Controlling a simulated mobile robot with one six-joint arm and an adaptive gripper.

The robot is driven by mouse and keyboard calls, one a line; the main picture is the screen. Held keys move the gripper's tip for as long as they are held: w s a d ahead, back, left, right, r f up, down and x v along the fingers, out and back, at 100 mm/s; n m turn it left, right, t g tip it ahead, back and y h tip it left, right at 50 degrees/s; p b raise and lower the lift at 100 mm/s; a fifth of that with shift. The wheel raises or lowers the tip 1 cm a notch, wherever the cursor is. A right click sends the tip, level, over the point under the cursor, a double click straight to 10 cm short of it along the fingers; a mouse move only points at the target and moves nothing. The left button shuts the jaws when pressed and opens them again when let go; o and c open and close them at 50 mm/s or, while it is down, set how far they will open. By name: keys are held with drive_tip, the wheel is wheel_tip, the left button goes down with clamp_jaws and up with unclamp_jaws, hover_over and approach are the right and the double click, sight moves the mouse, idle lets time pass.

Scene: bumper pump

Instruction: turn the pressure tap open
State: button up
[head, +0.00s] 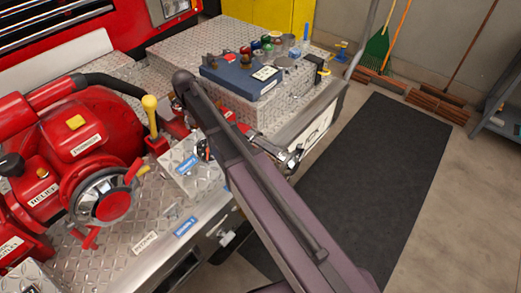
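No part is clearly marked as the pressure tap, and the small labels are too blurred to read for certain. A red pump (85,130) fills the left side of the bumper. A lever with a yellow knob (149,103) stands upright on a red base beside it. A round metal fitting with a red centre (113,206) faces front, with red handles around it. A metal box with a blue label (186,164) sits right of the lever, partly behind my arm. My arm crosses the middle of the view, and I cannot make out my gripper.
A tread-plate box (285,112) carries a blue case (240,78) and several small cans and fittings. A red and chrome tool (290,155) lies partly behind my arm. A dark mat (375,150) covers the floor at right. Brooms and a green rake (377,47) lean on the wall.

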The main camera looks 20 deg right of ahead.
drive_tip(key=m, duration=0.2)
drive_tip(key=shift+a+m, duration=0.2)
drive_tip(key=shift+m, duration=0.1)
drive_tip(key=shift+r+m, duration=0.15)
drive_tip(key=shift+m, duration=0.15)
wheel_tip(320, 180, up, 14)
drive_tip(key=p, duration=1.4)
drive_tip(key=s+d+f+n+b, duration=0.1)
drive_tip(key=s+d+f+b, duration=0.4)
drive_tip(key=s+d, duration=0.5)
drive_tip(key=s+d+f+n+b, duration=0.1)
drive_tip(key=s+d+f+b, duration=0.5)
drive_tip(key=s+d, duration=0.4)
drive_tip(key=shift+s+f, duration=0.15)
drive_tip(key=shift+s, duration=1)
drive_tip(key=w+a+r+n+t+p, duration=0.1)
drive_tip(key=w+a+r+p, duration=0.3)
drive_tip(key=w+a, duration=0.5)
drive_tip(key=w+a+r+n+t+p, duration=0.1)
drive_tip(key=w+a+r+t+p, duration=0.2)
drive_tip(key=w+a+r, duration=0.3)
drive_tip(key=w+a+p, duration=0.1)
drive_tip(key=w+a, duration=0.2)
drive_tip(key=w, duration=0.1)
drive_tip(key=shift+a+n+t+y+p, duration=0.3)
drive_tip(key=shift+a+y, duration=0.05)
drive_tip(key=shift+y, duration=0.05)
